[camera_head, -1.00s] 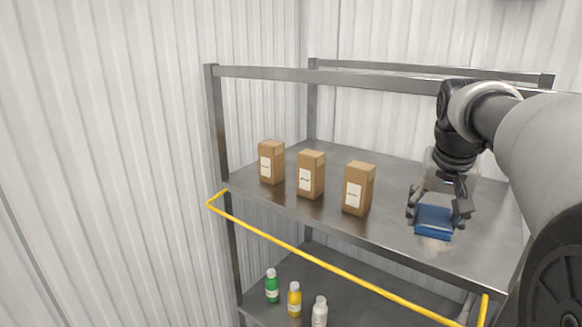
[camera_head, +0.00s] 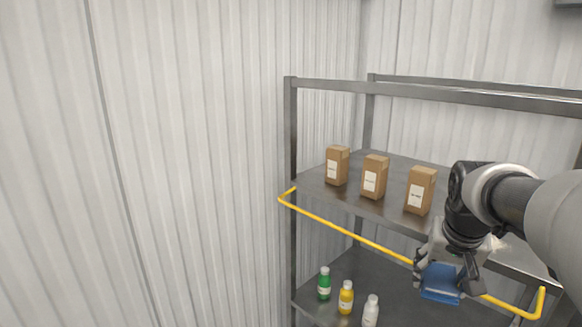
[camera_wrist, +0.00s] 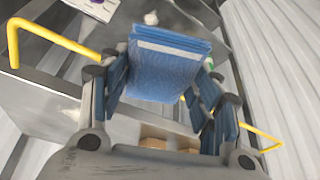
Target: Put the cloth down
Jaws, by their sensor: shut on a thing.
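The blue folded cloth (camera_head: 441,283) is held between the fingers of my gripper (camera_head: 444,272) in the head view, at the right, in front of the yellow rail. In the wrist view the cloth (camera_wrist: 165,62) shows as a folded stack with a pale stripe. My gripper (camera_wrist: 160,95) is shut on it there, with a finger on each side. The cloth is in the air, out in front of the upper shelf (camera_head: 392,212). The far side of the cloth is hidden.
Three labelled brown packages (camera_head: 374,177) stand on the upper shelf. A yellow rail (camera_head: 350,238) runs along the rack's front. A green bottle (camera_head: 324,284), a yellow bottle (camera_head: 346,298) and a white bottle (camera_head: 370,311) stand on the lower shelf. Left of the rack is a corrugated wall (camera_head: 190,160).

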